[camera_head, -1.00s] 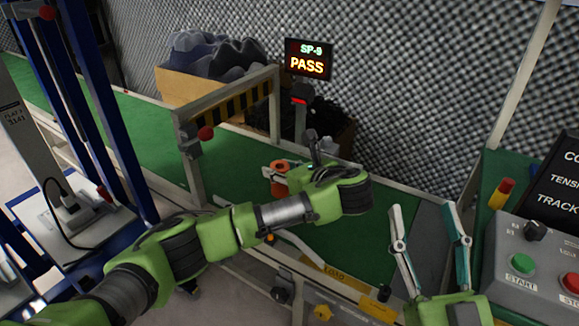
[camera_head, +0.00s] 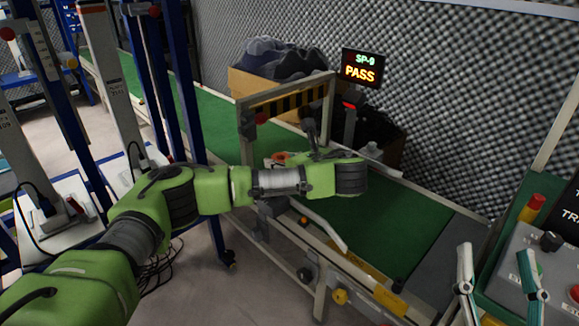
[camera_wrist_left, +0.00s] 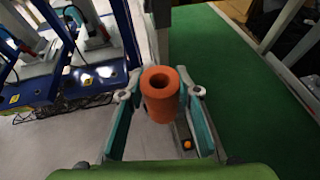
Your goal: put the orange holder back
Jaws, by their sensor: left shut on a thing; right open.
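The orange holder (camera_wrist_left: 160,93) is a short hollow cylinder, upright, with its round opening facing the left wrist camera. My left gripper (camera_wrist_left: 158,100) is shut on it, one teal finger on each side. In the head view the holder (camera_head: 280,157) shows only as a small orange patch behind my left arm, beside the conveyor frame; the left gripper's fingers are mostly hidden there. My right gripper (camera_head: 498,290) is open and empty at the lower right, in front of the control panel.
The green conveyor (camera_head: 350,220) runs across the scene under a metal gate (camera_head: 245,130). A PASS display (camera_head: 362,68) stands behind it. Blue racks (camera_head: 180,80) with white plates stand at left. A control panel (camera_head: 560,265) is at right. Grey floor lies between racks and conveyor.

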